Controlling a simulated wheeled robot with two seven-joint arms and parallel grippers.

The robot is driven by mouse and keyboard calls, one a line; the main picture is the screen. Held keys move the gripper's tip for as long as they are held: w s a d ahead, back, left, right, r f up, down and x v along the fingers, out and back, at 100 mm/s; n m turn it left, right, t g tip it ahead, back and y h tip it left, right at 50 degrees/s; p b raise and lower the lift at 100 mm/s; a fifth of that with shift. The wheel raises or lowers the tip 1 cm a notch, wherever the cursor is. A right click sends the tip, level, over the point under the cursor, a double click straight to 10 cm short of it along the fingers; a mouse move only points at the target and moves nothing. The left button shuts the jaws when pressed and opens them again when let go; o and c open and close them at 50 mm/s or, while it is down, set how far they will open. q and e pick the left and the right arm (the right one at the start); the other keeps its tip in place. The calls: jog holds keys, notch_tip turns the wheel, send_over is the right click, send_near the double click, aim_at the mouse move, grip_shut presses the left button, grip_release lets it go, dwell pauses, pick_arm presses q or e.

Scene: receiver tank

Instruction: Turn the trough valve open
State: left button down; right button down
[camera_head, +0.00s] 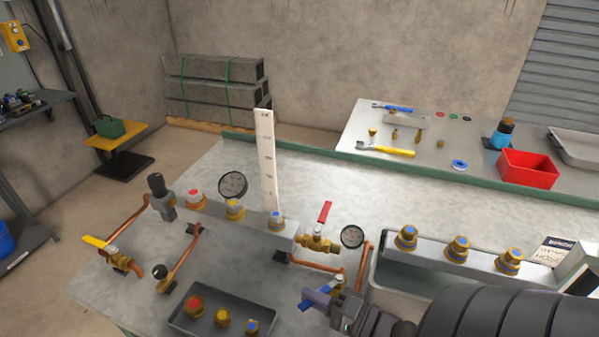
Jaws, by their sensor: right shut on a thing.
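A second brass valve (318,242) with a raised red lever (325,212) stands just behind, beside a round gauge (352,236). My left gripper is not in view.
A yellow-lever valve (97,242) and copper pipes are at the left. A dark tray (268,311) with capped brass fittings lies left of my gripper. A white scale (266,160) stands upright behind. A red bin (528,168) is on the back table.

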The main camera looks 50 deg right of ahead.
jog(key=shift+s+n+y, duration=0.2)
jog(key=shift+n+y, duration=0.1)
jog(key=shift+y, duration=0.2)
jog(key=c, duration=0.7)
grip_release()
jog(key=v, duration=1)
jog(key=shift+p, duration=0.3)
